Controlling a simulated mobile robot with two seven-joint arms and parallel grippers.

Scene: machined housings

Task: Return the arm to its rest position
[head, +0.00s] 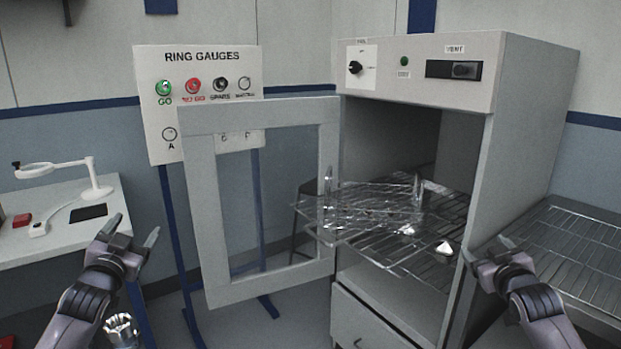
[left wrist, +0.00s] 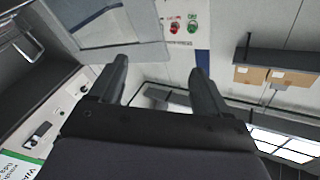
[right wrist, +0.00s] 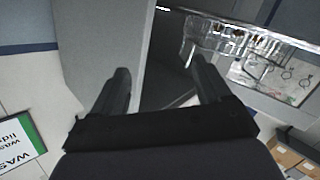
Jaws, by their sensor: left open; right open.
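My left gripper (head: 132,232) is open and empty in the head view, in front of the side table and left of the cabinet door. In the left wrist view its two fingers (left wrist: 158,68) are spread with nothing between them. My right gripper (head: 488,248) is open and empty in front of the cabinet's right side wall. In the right wrist view its fingers (right wrist: 160,65) are also apart and hold nothing. Both arms come up from the bottom of the head view, roughly level with each other.
A grey cabinet (head: 420,75) stands with its framed door (head: 202,215) swung open to the left. A wire basket (head: 365,210) sits on its rack (head: 440,270). A wire shelf (head: 575,250) is at right. A table (head: 60,236) with a magnifier (head: 92,180) is at left.

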